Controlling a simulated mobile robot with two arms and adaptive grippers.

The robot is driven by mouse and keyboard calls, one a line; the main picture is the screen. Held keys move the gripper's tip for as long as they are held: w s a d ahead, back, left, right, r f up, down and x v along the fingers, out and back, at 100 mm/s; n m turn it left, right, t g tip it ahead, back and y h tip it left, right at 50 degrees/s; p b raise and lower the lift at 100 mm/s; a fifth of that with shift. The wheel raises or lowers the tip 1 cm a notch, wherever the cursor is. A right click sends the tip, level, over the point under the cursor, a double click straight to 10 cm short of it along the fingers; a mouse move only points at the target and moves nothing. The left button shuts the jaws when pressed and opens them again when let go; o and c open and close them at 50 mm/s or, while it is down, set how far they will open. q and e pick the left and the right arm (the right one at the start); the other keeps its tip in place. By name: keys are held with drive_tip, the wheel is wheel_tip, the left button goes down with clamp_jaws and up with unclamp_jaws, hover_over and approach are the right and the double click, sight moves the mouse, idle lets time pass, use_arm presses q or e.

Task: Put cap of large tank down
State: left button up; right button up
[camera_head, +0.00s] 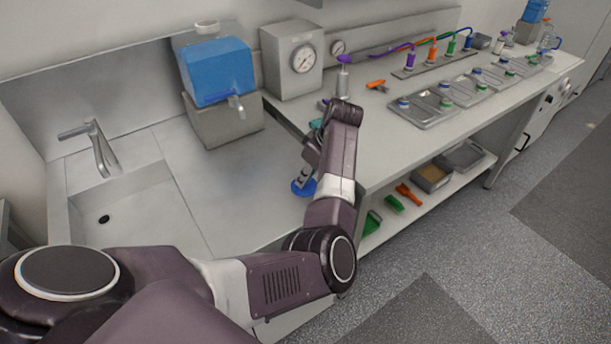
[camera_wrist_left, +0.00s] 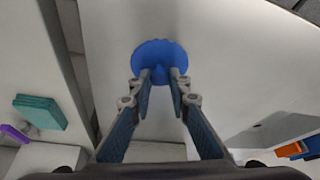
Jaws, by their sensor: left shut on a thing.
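The cap is a round blue disc (camera_head: 303,187) low at the front of the counter, under my left gripper (camera_head: 305,180). In the left wrist view the blue cap (camera_wrist_left: 160,58) sits between the fingertips of my left gripper (camera_wrist_left: 160,77), which is shut on it. I cannot tell whether the cap touches the counter. The large tank (camera_head: 217,72) is a blue container with a tap, on a grey block at the back. My right gripper is not in view.
A sink with a faucet (camera_head: 97,148) is at the left. A gauge box (camera_head: 291,60) stands behind. Metal trays (camera_head: 424,107) and bottles line the right bench. A teal block (camera_wrist_left: 40,111) shows in the left wrist view. The counter before the tank is clear.

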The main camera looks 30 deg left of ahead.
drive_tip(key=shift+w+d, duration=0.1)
use_arm(q)
drive_tip(key=o, duration=0.8)
drive_tip(key=shift+f, duration=0.1)
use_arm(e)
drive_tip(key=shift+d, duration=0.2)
use_arm(q)
drive_tip(key=shift+b+v, duration=1.05)
drive_tip(key=shift+v, duration=5.15)
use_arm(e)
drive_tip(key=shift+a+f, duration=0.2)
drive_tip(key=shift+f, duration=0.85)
use_arm(q)
drive_tip(key=shift+f, duration=0.1)
